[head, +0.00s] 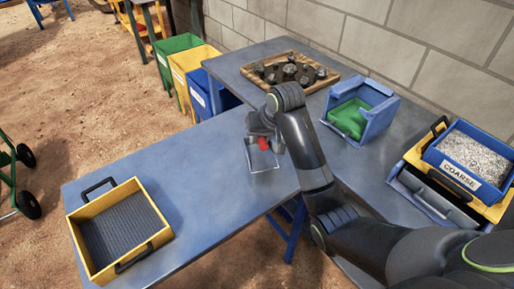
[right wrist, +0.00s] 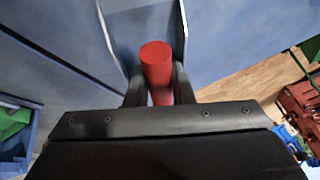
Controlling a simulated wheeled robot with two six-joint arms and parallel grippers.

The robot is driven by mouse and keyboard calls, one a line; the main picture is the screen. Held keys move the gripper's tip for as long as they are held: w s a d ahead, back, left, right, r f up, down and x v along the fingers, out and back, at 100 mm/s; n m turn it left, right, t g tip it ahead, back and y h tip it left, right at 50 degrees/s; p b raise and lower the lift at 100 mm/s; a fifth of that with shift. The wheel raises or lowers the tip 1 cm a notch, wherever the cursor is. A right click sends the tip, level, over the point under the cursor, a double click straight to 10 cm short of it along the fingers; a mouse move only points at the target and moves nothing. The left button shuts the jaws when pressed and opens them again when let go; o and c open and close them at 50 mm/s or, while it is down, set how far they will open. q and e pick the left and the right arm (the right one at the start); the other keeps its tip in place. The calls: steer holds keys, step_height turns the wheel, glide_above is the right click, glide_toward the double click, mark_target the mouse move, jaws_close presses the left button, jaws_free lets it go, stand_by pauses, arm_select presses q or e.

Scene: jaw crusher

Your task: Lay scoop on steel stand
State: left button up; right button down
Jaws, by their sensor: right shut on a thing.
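The scoop has a grey metal pan (head: 262,157) and a red handle (head: 263,144). My right gripper (head: 262,138) is shut on the red handle, with the pan pointing toward the near side of the blue tables, around where they meet. In the right wrist view the red handle (right wrist: 157,65) stands between the two fingers and the pan (right wrist: 145,28) extends beyond it over blue tabletop. I cannot tell whether the pan touches the table. I cannot clearly make out a steel stand; the arm hides part of the table. My left gripper is not in view.
A yellow sieve tray (head: 152,243) lies on the left table. A wooden tray of dark rocks (head: 290,52) and a blue box with green inside (head: 360,100) stand behind. A COARSE bin (head: 460,178) of gravel is at right. The left table's middle (head: 190,165) is clear.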

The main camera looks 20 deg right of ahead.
mark_target(257, 152)
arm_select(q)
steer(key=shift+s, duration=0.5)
arm_select(e)
steer(key=shift+f, duration=1.95)
steer(key=c, duration=1.3)
jaws_free()
steer(key=shift+f, duration=0.15)
steer(key=shift+o, duration=0.2)
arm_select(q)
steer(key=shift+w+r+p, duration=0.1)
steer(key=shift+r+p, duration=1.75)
arm_select(e)
steer(key=v, duration=1.2)
